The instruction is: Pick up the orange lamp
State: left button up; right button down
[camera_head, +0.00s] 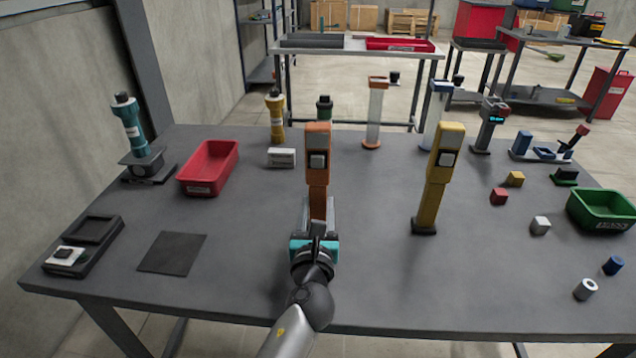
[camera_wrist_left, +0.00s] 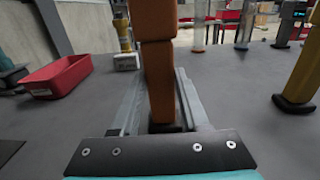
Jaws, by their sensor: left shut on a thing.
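My right gripper is not in view.
A yellow lamp (camera_head: 440,175) stands to the right. A red bin (camera_head: 209,168), a white box (camera_head: 282,158) and a dark mat (camera_head: 172,254) are left. A green bin (camera_head: 601,208) and small blocks are at right.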

aim_at(318, 149)
pick_arm(q)
grip_shut()
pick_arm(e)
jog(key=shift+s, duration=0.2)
pick_arm(q)
jog(key=shift+r, duration=0.2)
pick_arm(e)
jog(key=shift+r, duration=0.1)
